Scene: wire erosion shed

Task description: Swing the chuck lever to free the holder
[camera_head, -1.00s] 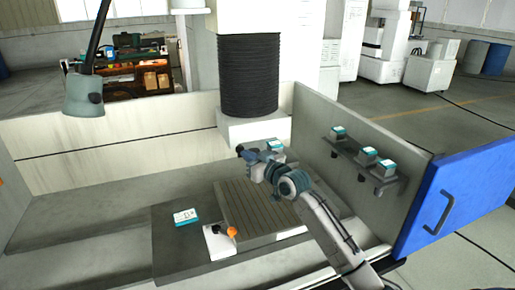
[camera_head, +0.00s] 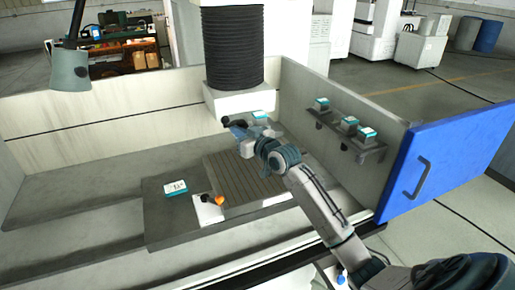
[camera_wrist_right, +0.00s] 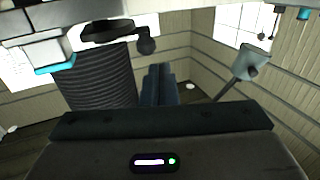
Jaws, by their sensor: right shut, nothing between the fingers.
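In the right wrist view a dark lever with a round black knob (camera_wrist_right: 146,46) sticks out beside the white chuck block (camera_wrist_right: 38,50). The view looks upside down, with the black bellows below the block. A holder (camera_head: 260,117) with a teal edge sits under the machine head; its teal part also shows in the wrist view (camera_wrist_right: 56,69). My right gripper (camera_head: 232,124) is shut and empty near the holder. Its fingers (camera_wrist_right: 158,76) show close to the knob in the picture; I cannot tell whether they touch. My left gripper is not in view.
Several teal-topped holders stand on a shelf (camera_head: 335,129) on the right tank wall. A blue door (camera_head: 455,150) is at its end. A lamp (camera_head: 70,70) hangs at left.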

